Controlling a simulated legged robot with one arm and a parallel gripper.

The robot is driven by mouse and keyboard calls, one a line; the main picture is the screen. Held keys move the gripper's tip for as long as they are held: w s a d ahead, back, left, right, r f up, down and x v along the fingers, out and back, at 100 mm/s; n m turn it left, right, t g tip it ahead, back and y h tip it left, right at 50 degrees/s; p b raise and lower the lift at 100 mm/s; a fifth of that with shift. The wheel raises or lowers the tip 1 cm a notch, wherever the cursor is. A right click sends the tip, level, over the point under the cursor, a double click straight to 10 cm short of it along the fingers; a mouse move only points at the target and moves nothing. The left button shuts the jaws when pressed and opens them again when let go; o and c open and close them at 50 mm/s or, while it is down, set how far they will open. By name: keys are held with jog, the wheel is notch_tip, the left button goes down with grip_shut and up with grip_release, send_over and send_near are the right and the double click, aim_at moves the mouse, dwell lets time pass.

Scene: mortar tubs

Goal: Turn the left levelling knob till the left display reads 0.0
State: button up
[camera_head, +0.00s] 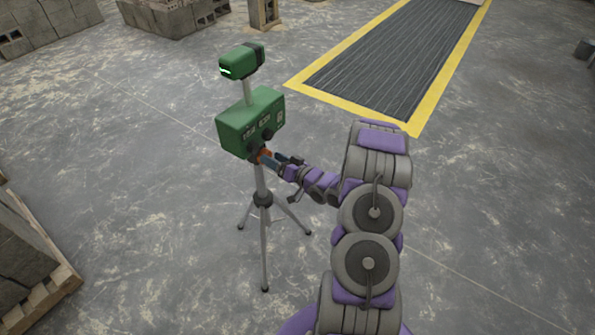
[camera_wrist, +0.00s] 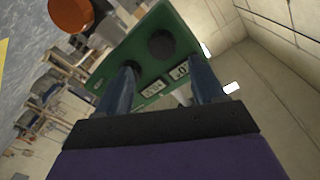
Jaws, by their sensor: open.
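A green levelling instrument (camera_head: 262,112) stands on a tripod. Its front carries two small pale displays and two dark knobs, the left knob (camera_head: 254,149) and the right knob (camera_head: 267,134). The left display (camera_head: 249,131) is too small to read. My gripper (camera_head: 274,158) is just below and in front of the knobs. In the wrist view the panel appears turned over, and my open fingers (camera_wrist: 162,65) straddle the displays in the picture. A black knob (camera_wrist: 160,44) shows beyond and between the fingertips, with no contact visible. Another dark knob is partly hidden by the left finger.
An orange rounded part (camera_wrist: 70,14) shows beside the panel in the wrist view. The tripod legs (camera_head: 264,240) spread below the instrument. A block pallet (camera_head: 30,260) stands at the left, and a yellow-edged dark mat (camera_head: 395,60) lies behind. Open concrete floor surrounds the tripod.

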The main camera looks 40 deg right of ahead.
jog(key=v, duration=1)
jog(key=shift+p, duration=0.45)
jog(key=shift+f, duration=0.1)
